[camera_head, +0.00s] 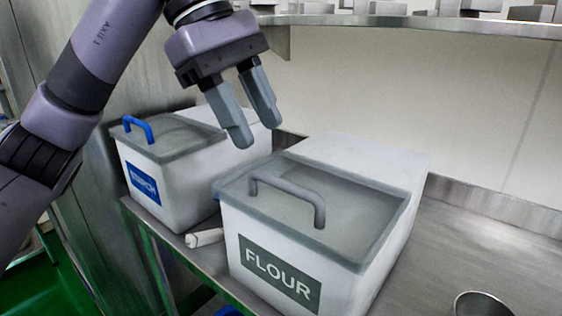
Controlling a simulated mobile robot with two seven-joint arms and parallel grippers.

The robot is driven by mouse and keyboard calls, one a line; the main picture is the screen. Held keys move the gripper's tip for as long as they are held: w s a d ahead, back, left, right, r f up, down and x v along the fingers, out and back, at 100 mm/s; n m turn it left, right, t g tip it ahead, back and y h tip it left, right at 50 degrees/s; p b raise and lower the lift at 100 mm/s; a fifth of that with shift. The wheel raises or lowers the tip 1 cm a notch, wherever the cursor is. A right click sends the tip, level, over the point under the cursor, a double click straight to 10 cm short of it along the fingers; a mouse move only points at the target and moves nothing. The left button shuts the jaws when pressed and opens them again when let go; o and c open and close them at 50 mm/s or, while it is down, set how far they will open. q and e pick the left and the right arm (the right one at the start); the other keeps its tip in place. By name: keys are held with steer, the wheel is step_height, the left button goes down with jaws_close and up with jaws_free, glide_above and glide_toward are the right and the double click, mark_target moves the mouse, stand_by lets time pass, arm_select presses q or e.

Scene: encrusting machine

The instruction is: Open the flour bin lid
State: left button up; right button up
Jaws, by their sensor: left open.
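The flour bin (350,285) is a white box with a green "FLOUR" label, standing on the steel counter. Its grey, see-through lid (355,215) lies flat and closed on the front part of the top. A grey bar handle (287,192) stands up from the lid. My left gripper (258,136) is above and behind the flour bin's left side, pointing down. Its two fingers are apart with nothing between them, clear of the handle. My right gripper is not in view.
A second white bin (185,180) with a blue label and blue handle (138,128) stands to the left, lid closed. A white rolled object (204,238) lies between the bins. A metal bowl (482,304) is at the lower right. A steel shelf (420,25) runs above.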

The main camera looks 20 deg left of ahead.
mark_target(285, 181)
arm_select(q)
steer(key=x, duration=0.7)
steer(key=shift+s, duration=0.15)
jaws_close()
